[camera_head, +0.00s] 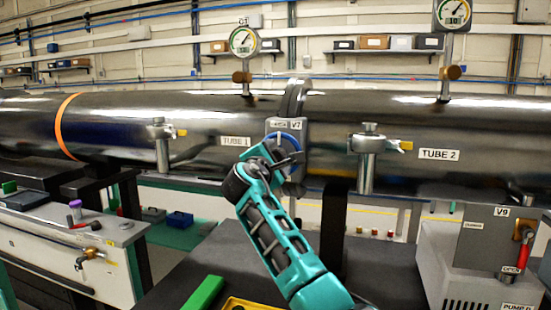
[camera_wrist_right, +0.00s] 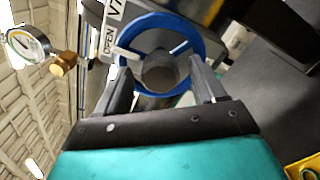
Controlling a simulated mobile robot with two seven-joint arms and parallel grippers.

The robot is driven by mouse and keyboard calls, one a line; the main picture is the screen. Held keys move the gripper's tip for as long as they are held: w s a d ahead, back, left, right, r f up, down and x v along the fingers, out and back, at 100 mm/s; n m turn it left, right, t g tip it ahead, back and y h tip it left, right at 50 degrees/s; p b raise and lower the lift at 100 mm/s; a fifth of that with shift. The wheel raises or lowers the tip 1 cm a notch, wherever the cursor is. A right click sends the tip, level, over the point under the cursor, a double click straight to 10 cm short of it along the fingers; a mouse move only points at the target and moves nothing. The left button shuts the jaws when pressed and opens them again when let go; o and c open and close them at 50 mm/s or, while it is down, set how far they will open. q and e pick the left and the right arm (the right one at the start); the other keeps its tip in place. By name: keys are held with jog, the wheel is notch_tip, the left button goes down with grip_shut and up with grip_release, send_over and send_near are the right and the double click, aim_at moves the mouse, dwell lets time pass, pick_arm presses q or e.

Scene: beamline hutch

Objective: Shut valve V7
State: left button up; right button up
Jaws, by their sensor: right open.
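Valve V7 sits on the flange between the two tubes, with its label plate (camera_head: 297,125) in the head view. Its blue handwheel (camera_head: 293,139) is partly hidden behind my right gripper (camera_head: 284,160). In the right wrist view the blue handwheel (camera_wrist_right: 187,22) faces the camera, with spokes and a grey hub (camera_wrist_right: 160,73). An OPEN label (camera_wrist_right: 108,40) shows beside it. My right gripper (camera_wrist_right: 160,72) is open, its fingers at opposite sides of the wheel's lower part. Contact with the rim cannot be told. My left gripper is out of view.
Tube 1 (camera_head: 205,128) and tube 2 (camera_head: 480,130) run across the view, with clamp fittings on either side of the valve. Gauges (camera_head: 243,42) stand above. Valve V9 (camera_head: 485,240), with a red handle, is at the lower right. A green block (camera_head: 203,293) lies on the dark bench.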

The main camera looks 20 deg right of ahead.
jog(key=shift+w+d, duration=0.1)
jog(key=shift+w, duration=0.05)
jog(key=c, duration=1)
